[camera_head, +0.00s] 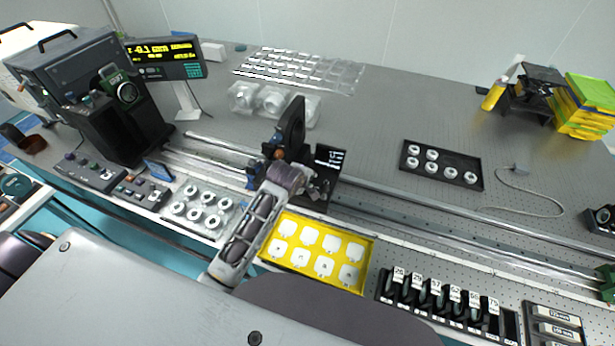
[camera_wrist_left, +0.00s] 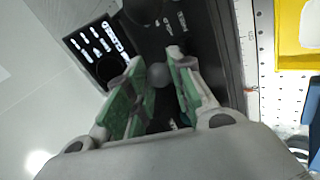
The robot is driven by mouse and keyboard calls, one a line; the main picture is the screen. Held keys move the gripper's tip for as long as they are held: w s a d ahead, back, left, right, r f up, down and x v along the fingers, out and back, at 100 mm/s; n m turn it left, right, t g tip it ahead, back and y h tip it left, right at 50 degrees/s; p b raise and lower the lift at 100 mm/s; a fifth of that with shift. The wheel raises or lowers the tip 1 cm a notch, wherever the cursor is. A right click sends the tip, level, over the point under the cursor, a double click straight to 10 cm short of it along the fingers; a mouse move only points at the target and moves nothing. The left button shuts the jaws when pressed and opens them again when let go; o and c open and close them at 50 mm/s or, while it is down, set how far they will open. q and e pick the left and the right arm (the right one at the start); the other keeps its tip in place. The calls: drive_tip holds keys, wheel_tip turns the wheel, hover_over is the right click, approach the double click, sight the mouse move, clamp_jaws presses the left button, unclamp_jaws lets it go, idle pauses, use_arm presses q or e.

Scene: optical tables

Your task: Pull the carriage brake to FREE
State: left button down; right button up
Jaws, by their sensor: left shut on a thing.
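The black carriage (camera_head: 291,130) stands on the long rails, with an upright holder and a dark plate with white markings (camera_head: 329,157). My left gripper (camera_head: 318,190) reaches the carriage's front side. In the left wrist view my left gripper (camera_wrist_left: 155,84) has its green-padded fingers on both sides of a round grey knob (camera_wrist_left: 157,75), apparently the brake handle, and is shut on it. The carriage's dark body (camera_wrist_left: 185,40) lies behind the knob. The lever below the knob is mostly hidden, and I cannot read the brake's setting. My right gripper is not in view.
A yellow tray of white pieces (camera_head: 372,262) lies close in front of the carriage. A clear tray of white rings (camera_head: 226,203) is to its left. The rails (camera_head: 420,206) run clear to the right. A black ring tray (camera_head: 403,158) lies behind them.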

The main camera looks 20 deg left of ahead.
use_arm(q)
drive_tip(key=shift+s+f+t+b, duration=0.35)
drive_tip(key=shift+s+t+b, duration=0.35)
drive_tip(key=shift+t, duration=0.3)
drive_tip(key=shift+s+f+t+b, duration=0.3)
drive_tip(key=shift+s+t+b, duration=0.25)
drive_tip(key=shift+t+b, duration=0.7)
drive_tip(key=c, duration=1.2)
unclamp_jaws()
drive_tip(key=shift+s, duration=0.15)
drive_tip(key=v, duration=1.1)
drive_tip(key=shift+s, duration=0.4)
drive_tip(key=shift+a+r, duration=0.15)
